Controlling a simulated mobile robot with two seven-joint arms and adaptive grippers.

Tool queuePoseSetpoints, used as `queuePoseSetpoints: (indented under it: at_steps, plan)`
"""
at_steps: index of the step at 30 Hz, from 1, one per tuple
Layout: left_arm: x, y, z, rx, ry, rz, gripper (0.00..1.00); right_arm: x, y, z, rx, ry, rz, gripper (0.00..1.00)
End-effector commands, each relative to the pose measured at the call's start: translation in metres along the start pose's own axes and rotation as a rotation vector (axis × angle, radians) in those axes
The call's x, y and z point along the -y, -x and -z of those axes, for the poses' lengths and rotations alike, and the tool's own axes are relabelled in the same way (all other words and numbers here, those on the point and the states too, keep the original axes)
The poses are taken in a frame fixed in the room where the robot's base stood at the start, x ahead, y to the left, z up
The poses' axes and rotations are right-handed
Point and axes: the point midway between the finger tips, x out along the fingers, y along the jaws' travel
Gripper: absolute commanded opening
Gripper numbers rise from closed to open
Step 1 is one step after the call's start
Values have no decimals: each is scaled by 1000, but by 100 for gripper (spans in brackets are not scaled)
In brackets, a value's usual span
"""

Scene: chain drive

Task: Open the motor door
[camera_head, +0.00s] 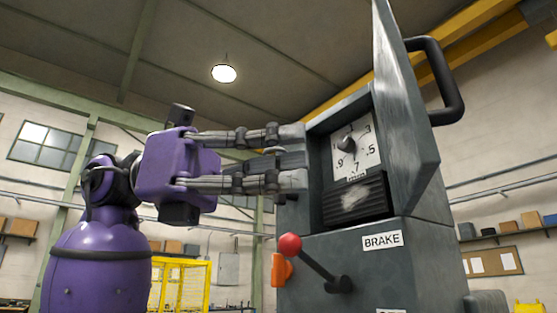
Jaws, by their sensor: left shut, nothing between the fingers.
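The motor door (403,110) is a grey panel on the upper right of the grey machine cabinet (430,255). It stands swung out from the opening, with a black handle (445,80) on its far side. Inside the opening is a white dial (356,150) with numbers and a dark knob, above a black ribbed block (355,199). My purple left gripper (298,158) is shut and empty, with its fingertips at the left edge of the opening. Whether they touch the cabinet I cannot tell. My right gripper is not in view.
Below the opening, a lever with a red ball (290,245) sticks out beside a BRAKE label (382,240). An orange part (282,271) is on the cabinet's left side. A yellow cage (182,287) and wall shelves stand further back.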

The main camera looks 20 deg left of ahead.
Motion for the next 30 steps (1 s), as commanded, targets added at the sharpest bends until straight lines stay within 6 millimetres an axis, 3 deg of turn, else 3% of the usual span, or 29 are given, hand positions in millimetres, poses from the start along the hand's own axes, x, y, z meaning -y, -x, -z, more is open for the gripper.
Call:
queuePoseSetpoints:
  at_steps: [6,13,19,30]
  plan:
    - [3,-49,-2,1,-3,7,0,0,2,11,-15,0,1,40]
    - [3,-87,-2,1,-2,5,0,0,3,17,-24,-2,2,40]
    - [2,-99,-1,2,0,3,0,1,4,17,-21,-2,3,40]
    - [1,-100,0,1,1,2,0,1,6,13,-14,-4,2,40]
